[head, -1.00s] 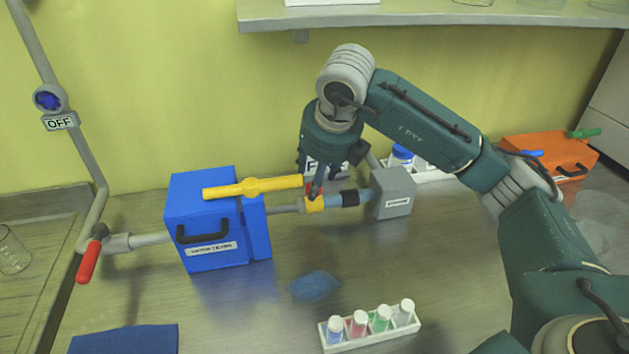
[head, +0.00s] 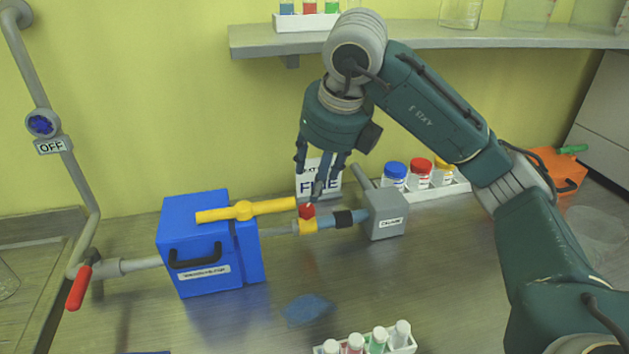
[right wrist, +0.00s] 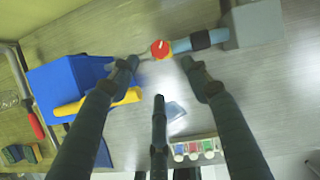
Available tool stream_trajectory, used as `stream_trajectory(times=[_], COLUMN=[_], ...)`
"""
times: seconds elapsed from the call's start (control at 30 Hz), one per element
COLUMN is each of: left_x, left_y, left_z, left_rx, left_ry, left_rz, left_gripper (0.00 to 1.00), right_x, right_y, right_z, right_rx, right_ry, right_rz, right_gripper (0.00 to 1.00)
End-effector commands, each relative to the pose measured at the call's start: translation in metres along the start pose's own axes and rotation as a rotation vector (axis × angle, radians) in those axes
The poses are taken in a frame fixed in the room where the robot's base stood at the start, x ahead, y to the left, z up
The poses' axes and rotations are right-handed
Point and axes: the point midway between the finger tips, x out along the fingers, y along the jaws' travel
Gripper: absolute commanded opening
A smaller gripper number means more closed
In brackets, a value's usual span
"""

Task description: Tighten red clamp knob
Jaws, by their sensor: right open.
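The red clamp knob (head: 307,211) sits on a yellow clamp (head: 308,227) around the pipe between the blue box and the grey box. My left gripper is not in view.
A blue box (head: 208,250) with a yellow-handled lever (head: 243,210) stands left of the clamp. A grey box (head: 385,214) stands to the right. A vial rack (head: 368,347) and a blue cloth (head: 307,309) lie in front. Lidded jars (head: 420,174) stand behind.

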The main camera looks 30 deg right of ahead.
Motion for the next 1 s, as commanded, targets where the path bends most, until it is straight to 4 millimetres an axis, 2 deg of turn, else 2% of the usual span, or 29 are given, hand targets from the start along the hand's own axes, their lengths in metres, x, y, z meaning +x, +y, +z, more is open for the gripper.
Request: stream_trajectory(times=[0.17, 0.3, 0.5, 0.6, 0.77, 0.87, 1.0], left_x=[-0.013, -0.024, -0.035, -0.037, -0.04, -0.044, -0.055], left_y=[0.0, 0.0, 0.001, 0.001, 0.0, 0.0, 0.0], left_z=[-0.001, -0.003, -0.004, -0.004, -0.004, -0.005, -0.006], left_rx=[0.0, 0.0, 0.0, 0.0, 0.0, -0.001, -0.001], left_ry=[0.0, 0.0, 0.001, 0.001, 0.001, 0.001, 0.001], left_rz=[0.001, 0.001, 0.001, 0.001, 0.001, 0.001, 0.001], left_gripper=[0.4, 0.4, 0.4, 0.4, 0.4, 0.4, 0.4], right_x=[0.025, 0.046, 0.061, 0.063, 0.065, 0.066, 0.068], right_y=[-0.028, -0.059, -0.099, -0.112, -0.118, -0.11, -0.089], right_z=[-0.015, -0.032, -0.048, -0.051, -0.051, -0.046, -0.033], right_rx=[-0.214, -0.469, -0.759, -0.849, -0.914, -0.921, -0.922], right_ry=[0.087, 0.115, 0.054, 0.018, -0.01, -0.013, -0.014], right_rz=[0.091, 0.22, 0.341, 0.365, 0.377, 0.38, 0.381], right_gripper=[0.47, 0.47, 0.47, 0.47, 0.47, 0.47, 0.47])
